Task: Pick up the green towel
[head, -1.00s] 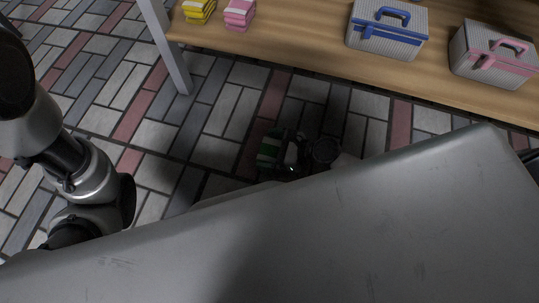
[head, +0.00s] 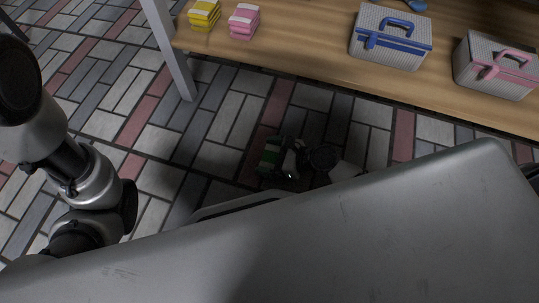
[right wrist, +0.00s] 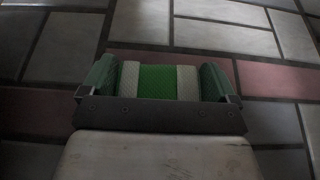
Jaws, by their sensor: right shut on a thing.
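The green towel (right wrist: 158,82) is folded, with white stripes beside a bright green middle band. In the right wrist view it sits between the two fingers of my right gripper (right wrist: 158,95), which is shut on it. In the head view the towel (head: 268,155) shows as a small green and white patch over the tiled floor. My right gripper (head: 289,165) is against it there, partly in shadow. Part of the towel is hidden by the gripper. The left arm comes in at the left of the head view, but its fingers are out of sight.
A wooden table (head: 300,62) stands at the back. On it are a yellow towel stack (head: 204,15), a pink towel stack (head: 244,21), a blue-trimmed basket (head: 390,38) and a pink-trimmed basket (head: 496,66). A table leg (head: 170,50) stands at the left. Open tiled floor lies left of the towel.

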